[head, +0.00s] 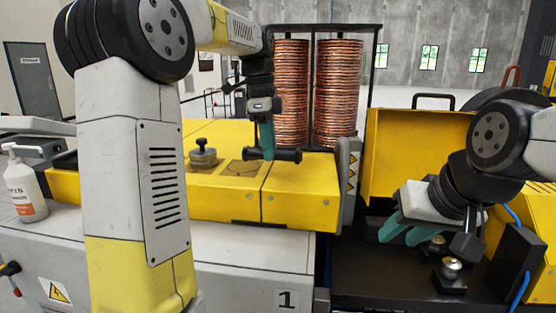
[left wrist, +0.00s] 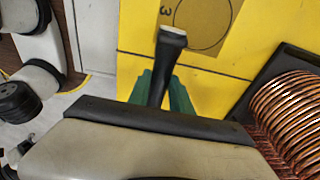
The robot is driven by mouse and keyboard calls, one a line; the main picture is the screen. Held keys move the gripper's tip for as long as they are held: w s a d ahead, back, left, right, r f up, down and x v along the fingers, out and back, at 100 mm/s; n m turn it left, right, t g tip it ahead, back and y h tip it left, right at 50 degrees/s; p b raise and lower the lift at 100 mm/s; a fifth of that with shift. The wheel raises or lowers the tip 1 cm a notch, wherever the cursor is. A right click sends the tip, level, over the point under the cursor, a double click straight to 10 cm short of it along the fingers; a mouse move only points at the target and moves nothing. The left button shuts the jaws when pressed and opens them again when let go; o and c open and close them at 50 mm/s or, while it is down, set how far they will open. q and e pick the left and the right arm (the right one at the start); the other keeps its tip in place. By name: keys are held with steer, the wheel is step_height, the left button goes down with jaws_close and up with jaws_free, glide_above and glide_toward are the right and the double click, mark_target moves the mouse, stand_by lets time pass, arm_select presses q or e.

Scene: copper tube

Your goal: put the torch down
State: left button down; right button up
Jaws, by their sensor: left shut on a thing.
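The torch is a black cylinder with a wider pale-tipped end. My left gripper (head: 267,140) is shut on the torch (head: 274,155) and holds it roughly level over the yellow top (head: 225,195); a gap beneath it is hard to judge. In the left wrist view the torch (left wrist: 166,60) sticks out from between the green fingers. Its pale end overlaps the edge of an outlined circle (left wrist: 202,47) marked 3. My right gripper (head: 402,236) is at the right, its green fingers apart and empty, over the dark bench.
A dark knobbed part (head: 203,156) stands on the yellow top left of the torch. Two copper coil stacks (head: 338,95) rise behind it. A yellow upright panel (head: 415,150) and small metal fittings (head: 451,268) are at right. A pump bottle (head: 25,190) stands far left.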

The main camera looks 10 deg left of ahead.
arm_select(q)
steer(key=shift+w, duration=0.35)
steer(key=shift+w+a+f, duration=0.1)
steer(key=shift+f, duration=1.7)
steer(key=shift+f, duration=0.1)
steer(key=c, duration=1.2)
jaws_free()
